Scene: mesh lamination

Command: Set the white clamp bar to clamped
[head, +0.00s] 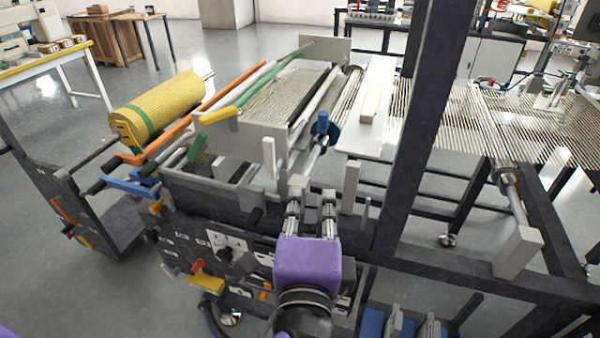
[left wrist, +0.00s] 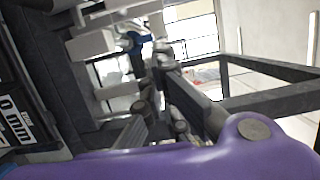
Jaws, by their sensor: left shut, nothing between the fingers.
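A long white bar (head: 376,98) lies on a white plate (head: 362,135) across the machine's cord path; I take it for the clamp bar, and cannot tell its state. Two upright pale handles, one on the left (head: 269,158) and one on the right (head: 350,180), stand lower on the machine's near side. My left gripper (head: 311,205), behind its purple wrist, is at the machine's near side, below the blue collar (head: 322,123) and left of the right handle. It holds nothing. In the left wrist view pale blocks (left wrist: 118,90) show near the dark fingers. My right gripper is out of view.
A dark upright post (head: 428,120) rises right of the white plate. A yellow mesh roll (head: 160,108) with a green band lies at left. An orange bar (head: 215,100) and a green bar (head: 262,85) run beside it. Cords (head: 500,120) spread at right.

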